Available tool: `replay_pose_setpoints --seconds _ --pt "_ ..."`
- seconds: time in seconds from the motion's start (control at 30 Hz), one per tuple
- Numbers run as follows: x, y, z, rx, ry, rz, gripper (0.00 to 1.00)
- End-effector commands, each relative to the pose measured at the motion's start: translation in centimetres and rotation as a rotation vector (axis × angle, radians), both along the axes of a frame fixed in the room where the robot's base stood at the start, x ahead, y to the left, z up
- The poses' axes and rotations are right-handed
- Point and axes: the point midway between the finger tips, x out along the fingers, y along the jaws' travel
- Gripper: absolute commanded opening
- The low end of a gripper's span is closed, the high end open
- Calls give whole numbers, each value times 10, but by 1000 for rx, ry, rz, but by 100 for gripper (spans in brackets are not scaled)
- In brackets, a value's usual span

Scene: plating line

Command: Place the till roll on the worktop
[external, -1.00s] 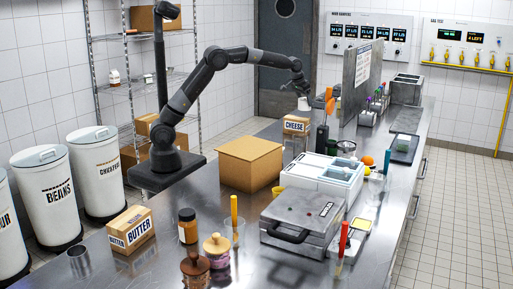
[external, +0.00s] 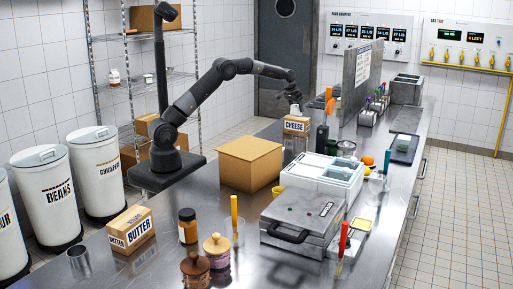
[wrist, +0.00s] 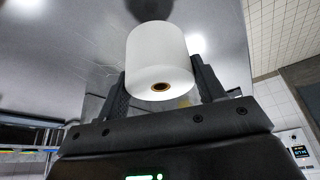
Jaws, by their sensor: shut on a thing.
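The till roll (wrist: 158,48) is a white paper cylinder with a brown core, held between the two dark fingers of my gripper (wrist: 160,76) in the wrist view. In the external view my gripper (external: 294,103) is at the far part of the steel worktop (external: 150,272), just behind the cheese box (external: 296,124). The roll is small there and partly hidden by the gripper and box. I cannot tell whether its lower end touches the worktop.
An orange-topped dark container (external: 323,132) and an upright grey panel (external: 361,80) stand right of the gripper. A cardboard box (external: 250,165) and a white lidded bin (external: 322,178) stand nearer. Bare steel lies left of the cardboard box.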

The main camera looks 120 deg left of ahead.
Motion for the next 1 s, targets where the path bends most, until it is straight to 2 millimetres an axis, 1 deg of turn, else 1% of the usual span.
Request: replay_pose_setpoints --seconds 0.13,0.33,0.7,0.73,0.9,1.0 --pt "0 1 -11 -1 0 0 37" --pt "-1 1 -39 -1 1 0 37" --pt "0 1 -43 1 0 0 37" --pt "0 1 -44 0 0 0 64" --pt "0 1 -43 0 0 0 78" --pt "0 1 -43 0 0 0 84"
